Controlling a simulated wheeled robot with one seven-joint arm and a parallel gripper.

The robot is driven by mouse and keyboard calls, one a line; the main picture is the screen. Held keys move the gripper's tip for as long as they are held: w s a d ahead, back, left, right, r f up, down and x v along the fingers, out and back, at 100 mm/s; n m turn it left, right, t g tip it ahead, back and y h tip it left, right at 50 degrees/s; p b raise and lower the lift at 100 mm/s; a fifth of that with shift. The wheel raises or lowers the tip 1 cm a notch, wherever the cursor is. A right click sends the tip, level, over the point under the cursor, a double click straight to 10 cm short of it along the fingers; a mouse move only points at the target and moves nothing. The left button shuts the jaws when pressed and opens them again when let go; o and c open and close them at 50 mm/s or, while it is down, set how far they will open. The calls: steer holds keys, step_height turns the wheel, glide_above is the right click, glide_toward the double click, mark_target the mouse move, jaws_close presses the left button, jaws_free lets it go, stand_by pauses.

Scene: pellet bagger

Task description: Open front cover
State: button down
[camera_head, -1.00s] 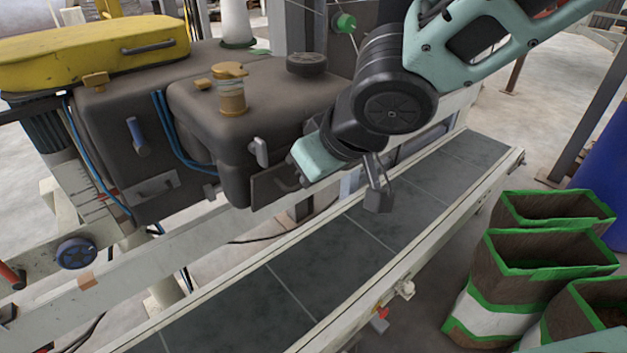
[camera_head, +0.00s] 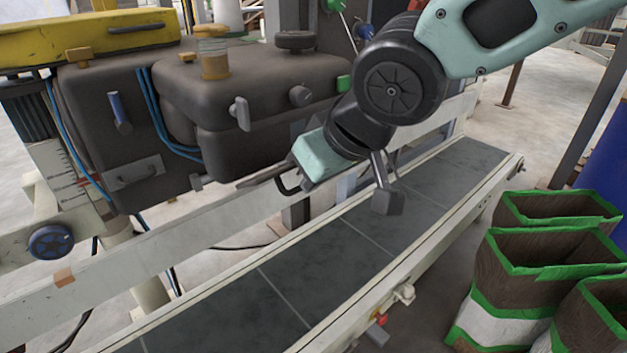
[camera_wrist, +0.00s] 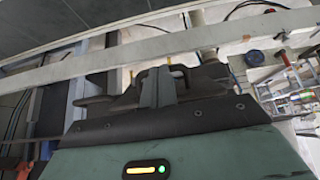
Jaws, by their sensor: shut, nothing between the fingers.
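The machine's dark box (camera_head: 230,110) hangs left of my arm in the head view. A thin dark flap with a black loop handle (camera_head: 288,186), which looks like the front cover (camera_head: 262,177), shows nearly edge-on under the box's right front. My gripper (camera_head: 296,168), with a pale teal housing, is right at this handle. In the wrist view its dark fingers (camera_wrist: 158,88) are together with nothing between them, and a thin bar loop (camera_wrist: 172,70) shows just beyond them. I cannot tell whether the fingers touch the handle.
A dark conveyor belt (camera_head: 330,257) with pale rails runs below my arm. A pale beam (camera_head: 200,222) passes beneath the box. Open brown sacks with green edges (camera_head: 545,250) stand at the right. A yellow cover (camera_head: 85,38) lies at the upper left.

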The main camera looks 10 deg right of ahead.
step_height(320, 180, down, 6)
steer(key=b, duration=0.6)
steer(key=shift+s+d+f+b, duration=0.1)
steer(key=shift+f+b, duration=0.05)
steer(key=shift+b, duration=0.15)
stand_by(0.3)
steer(key=p+v, duration=1.2)
steer(key=v, duration=0.5)
steer(key=shift+r, duration=0.3)
